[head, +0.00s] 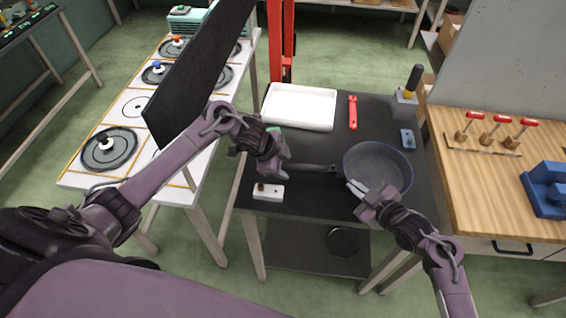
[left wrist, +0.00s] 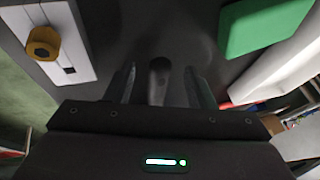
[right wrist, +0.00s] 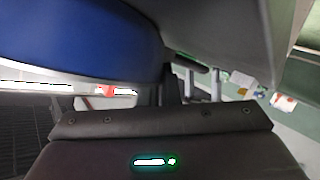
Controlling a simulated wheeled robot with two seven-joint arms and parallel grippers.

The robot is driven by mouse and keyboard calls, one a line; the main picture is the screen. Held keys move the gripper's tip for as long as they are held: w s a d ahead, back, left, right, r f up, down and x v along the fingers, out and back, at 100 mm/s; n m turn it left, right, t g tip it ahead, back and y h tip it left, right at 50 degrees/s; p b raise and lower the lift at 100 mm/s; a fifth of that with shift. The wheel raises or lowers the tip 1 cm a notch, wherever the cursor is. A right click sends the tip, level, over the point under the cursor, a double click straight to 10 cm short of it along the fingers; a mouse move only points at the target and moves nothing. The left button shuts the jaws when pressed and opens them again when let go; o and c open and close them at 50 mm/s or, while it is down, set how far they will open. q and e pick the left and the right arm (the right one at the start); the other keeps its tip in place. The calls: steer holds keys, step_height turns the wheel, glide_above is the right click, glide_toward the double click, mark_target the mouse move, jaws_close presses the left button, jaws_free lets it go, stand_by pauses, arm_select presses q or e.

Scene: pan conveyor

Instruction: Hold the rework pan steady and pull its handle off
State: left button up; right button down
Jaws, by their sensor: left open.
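The rework pan (head: 378,162), grey inside with a blue rim, lies on the dark table in the head view. Its dark handle (head: 316,167) points left. My left gripper (head: 284,163) is at the handle's free end. In the left wrist view the handle end (left wrist: 160,75) lies between the two open fingers, with gaps beside it. My right gripper (head: 354,188) is at the pan's near-left rim. In the right wrist view its fingers are close together at the pan wall, with the blue outside (right wrist: 80,40) to the left; it looks shut on the rim.
A white tray (head: 300,106), a red tool (head: 352,112) and a grey holder with a black-and-yellow tool (head: 405,104) stand behind the pan. A white block with a brass knob (head: 268,194) lies near the left gripper. A large black panel (head: 200,75) stands left of the table.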

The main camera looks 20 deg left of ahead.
arm_select(q)
jaws_close()
steer(key=shift+s+a, duration=0.3)
steer(key=shift+a, duration=0.55)
steer(key=shift+s+a, duration=0.3)
steer(key=shift+a, duration=0.5)
step_height(320, 180, up, 8)
steer(key=shift+f, duration=0.2)
stand_by(0.5)
arm_select(e)
steer(key=c, duration=1.6)
jaws_free()
